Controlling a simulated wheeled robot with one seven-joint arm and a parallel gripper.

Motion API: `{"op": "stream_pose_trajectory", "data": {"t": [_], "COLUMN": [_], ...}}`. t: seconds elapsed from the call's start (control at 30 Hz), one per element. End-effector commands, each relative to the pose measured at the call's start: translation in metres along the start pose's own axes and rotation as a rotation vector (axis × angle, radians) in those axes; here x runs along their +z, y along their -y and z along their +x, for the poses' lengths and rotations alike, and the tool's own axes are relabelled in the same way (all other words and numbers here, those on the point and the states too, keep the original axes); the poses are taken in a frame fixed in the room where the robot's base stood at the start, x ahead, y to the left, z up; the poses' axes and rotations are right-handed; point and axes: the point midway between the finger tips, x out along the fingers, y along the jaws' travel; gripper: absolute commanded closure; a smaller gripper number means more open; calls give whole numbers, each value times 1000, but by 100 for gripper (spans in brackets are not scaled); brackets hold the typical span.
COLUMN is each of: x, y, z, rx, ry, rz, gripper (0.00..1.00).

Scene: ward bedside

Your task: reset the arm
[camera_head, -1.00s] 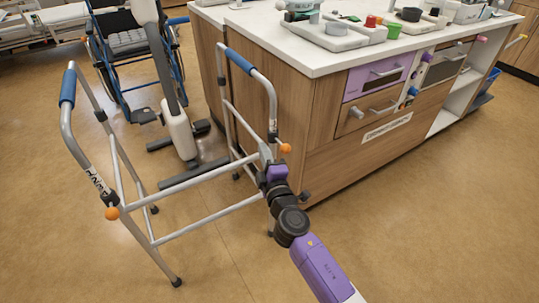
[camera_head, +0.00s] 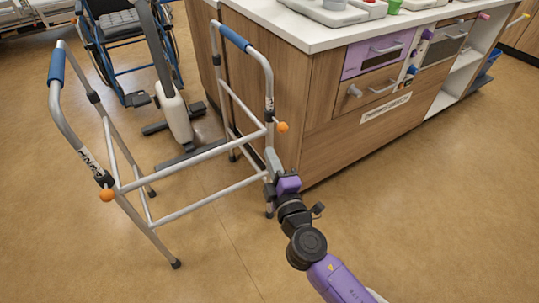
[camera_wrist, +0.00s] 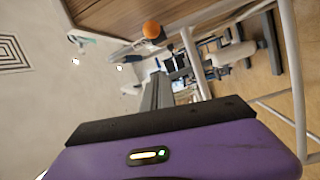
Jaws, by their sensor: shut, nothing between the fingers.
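My gripper (camera_head: 272,160) is at the end of my purple and black arm, in the middle of the head view. It is shut and holds nothing. It lies in front of the right side of the silver walker (camera_head: 205,212); I cannot tell whether it touches the frame. In the wrist view, my gripper (camera_wrist: 157,92) points toward the walker's tubes (camera_wrist: 194,62), and an orange knob (camera_wrist: 151,29) shows just beyond it.
A wooden counter (camera_head: 330,130) with a white top and purple drawer (camera_head: 378,52) stands behind and right of my gripper. A wheelchair (camera_head: 125,45) and a grey-and-white stand (camera_head: 176,115) are behind the walker. The floor (camera_head: 450,220) at right is clear.

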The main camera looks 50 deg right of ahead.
Motion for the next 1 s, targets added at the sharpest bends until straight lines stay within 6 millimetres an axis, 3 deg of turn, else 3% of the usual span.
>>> {"op": "stream_pose_trajectory", "data": {"t": [0.33,0.57,0.77,1.0], "x": [-1,-26,-47,-55], "y": [0,-3,6,-4], "z": [0,-8,-71,-173], "rx": [-1,-43,-178,-355], "ry": [-6,-103,-231,-314], "rz": [-2,172,465,844], "gripper": [100,100,100,100]}}
